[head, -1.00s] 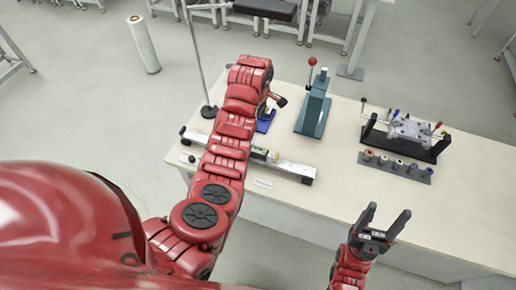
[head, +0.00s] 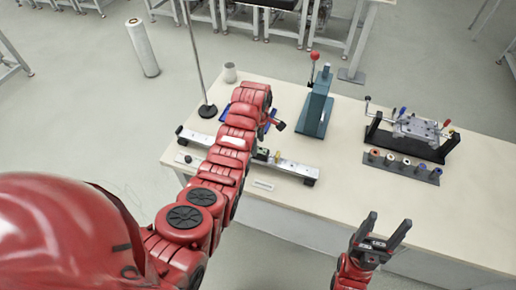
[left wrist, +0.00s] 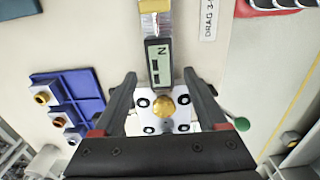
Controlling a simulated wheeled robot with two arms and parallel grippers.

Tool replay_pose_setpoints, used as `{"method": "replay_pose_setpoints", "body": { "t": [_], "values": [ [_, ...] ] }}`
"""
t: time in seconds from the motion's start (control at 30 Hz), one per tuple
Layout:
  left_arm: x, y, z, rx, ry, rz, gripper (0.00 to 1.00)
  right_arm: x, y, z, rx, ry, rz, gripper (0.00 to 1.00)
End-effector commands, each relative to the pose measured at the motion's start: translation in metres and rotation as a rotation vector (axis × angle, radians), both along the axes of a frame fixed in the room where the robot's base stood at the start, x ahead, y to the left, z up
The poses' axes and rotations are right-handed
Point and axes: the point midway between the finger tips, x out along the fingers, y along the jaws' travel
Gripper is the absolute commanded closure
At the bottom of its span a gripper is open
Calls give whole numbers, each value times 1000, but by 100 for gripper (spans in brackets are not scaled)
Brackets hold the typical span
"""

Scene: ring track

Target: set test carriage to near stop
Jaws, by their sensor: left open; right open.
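The test carriage, a white plate with black-ringed holes and a brass knob (left wrist: 165,107), shows in the left wrist view. A grey display block (left wrist: 158,60) reading N adjoins it. My left gripper (left wrist: 160,78) is open, one finger on each side of the plate and knob; I cannot tell whether they touch. In the head view the rail (head: 292,168) lies along the table's near left part. My left arm hides its middle and most of the carriage.
A blue holder (left wrist: 70,100) with brass-ringed pieces lies beside the rail. A thin pole stand (head: 207,109), grey cup (head: 230,72), green lever press (head: 316,108), clamp fixture (head: 415,130) and spool rack (head: 402,166) stand on the table. The table's right front is clear.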

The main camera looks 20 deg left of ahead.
Motion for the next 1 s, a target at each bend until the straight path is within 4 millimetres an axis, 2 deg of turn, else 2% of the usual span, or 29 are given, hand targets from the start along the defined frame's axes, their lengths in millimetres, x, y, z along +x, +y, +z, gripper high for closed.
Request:
{"method": "replay_pose_setpoints", "body": {
  "t": [0.03,0.3,0.67,0.77,1.0],
  "values": [
    [-2,0,-4,-1,9,0,25,0,0,5,0,0,0,36],
    [1,0,-24,-1,-1,-1,25,0,0,10,0,0,0,36],
    [0,0,-29,-1,1,-1,25,0,0,10,0,0,0,36],
    [0,0,-29,-1,0,-1,39,0,0,10,0,1,0,36],
    [0,0,-29,-1,0,-1,83,0,0,10,0,1,0,36]
  ]
}}
